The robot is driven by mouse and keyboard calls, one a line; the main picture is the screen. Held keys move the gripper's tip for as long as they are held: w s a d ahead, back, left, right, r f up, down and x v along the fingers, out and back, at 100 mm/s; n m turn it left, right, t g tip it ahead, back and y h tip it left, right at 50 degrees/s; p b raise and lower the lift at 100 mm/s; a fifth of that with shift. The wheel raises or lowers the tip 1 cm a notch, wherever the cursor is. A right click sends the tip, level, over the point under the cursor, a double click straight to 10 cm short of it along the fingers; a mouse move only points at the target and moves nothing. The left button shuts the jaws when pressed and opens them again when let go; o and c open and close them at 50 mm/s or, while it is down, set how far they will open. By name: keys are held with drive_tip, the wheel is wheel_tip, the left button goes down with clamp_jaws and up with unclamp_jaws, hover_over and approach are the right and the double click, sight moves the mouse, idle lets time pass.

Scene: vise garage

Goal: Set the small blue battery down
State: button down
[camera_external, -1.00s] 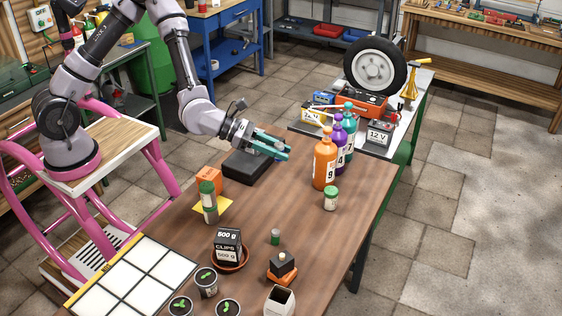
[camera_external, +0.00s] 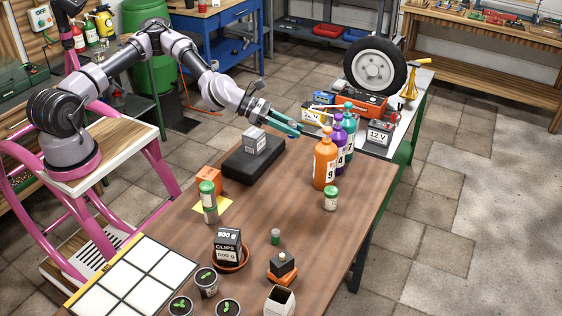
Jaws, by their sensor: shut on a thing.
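My gripper (camera_external: 296,129) has teal fingers and is above the back edge of the brown table, beside the far white-topped bench. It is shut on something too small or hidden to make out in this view. A small blue battery-like box (camera_external: 322,98) is at the back of the far bench, behind a yellow battery (camera_external: 313,115). The fingertips are near the yellow battery in the picture, and I cannot tell whether they touch it. A grey battery marked 12 V (camera_external: 379,133) stands at the bench's near side.
A grey box (camera_external: 254,141) sits on a black block (camera_external: 252,161) below my wrist. Orange (camera_external: 325,162), purple and teal bottles stand right of my gripper. A tyre (camera_external: 375,66) and a red case (camera_external: 362,103) take up much of the far bench. The brown table's middle is mostly clear.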

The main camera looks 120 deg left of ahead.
drive_tip(key=s+a+r+m+h, duration=0.1)
drive_tip(key=s+a+r, duration=0.3)
drive_tip(key=s+a, duration=1.05)
drive_tip(key=s+a+r+h, duration=0.1)
drive_tip(key=s+a+r, duration=0.3)
drive_tip(key=s+a, duration=1.05)
drive_tip(key=w+f, duration=0.1)
drive_tip(key=f, duration=1)
drive_tip(key=w+a+f, duration=0.1)
drive_tip(key=f, duration=1.1)
drive_tip(key=a+f, duration=0.1)
drive_tip(key=f, duration=1.1)
drive_tip(key=shift+w+a, duration=0.2)
drive_tip(key=shift+w, duration=0.2)
drive_tip(key=c, duration=0.6)
unclamp_jaws()
drive_tip(key=shift+f, duration=0.1)
drive_tip(key=v, duration=1.2)
drive_tip(key=shift+s+d+f, duration=0.1)
drive_tip(key=shift+d+f, duration=0.05)
